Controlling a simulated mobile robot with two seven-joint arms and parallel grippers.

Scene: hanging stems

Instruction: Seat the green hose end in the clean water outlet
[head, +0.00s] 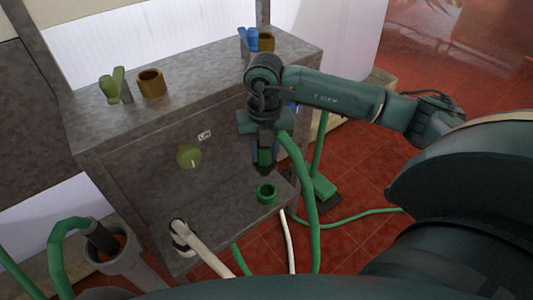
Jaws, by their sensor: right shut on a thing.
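My right gripper (263,150) points down in front of the grey stone cabinet and is shut on the green hose end (265,158). The green hose (305,190) arches out from the gripper's right side and drops to the floor. A green ring-shaped outlet (266,193) stands on the low ledge just below the held end, with a gap between them in the picture. Whether the end is exactly over it cannot be told. No wording on the outlet can be read. My left gripper is not in view.
A white hose (205,253) bends from the ledge's left part. The cabinet (190,90) carries a green handle (116,86), a blue handle (248,39) and two brass cups. A yellow-green knob (188,156) is on its front. A green broom (321,187) stands right. A grey pipe (120,258) is lower left.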

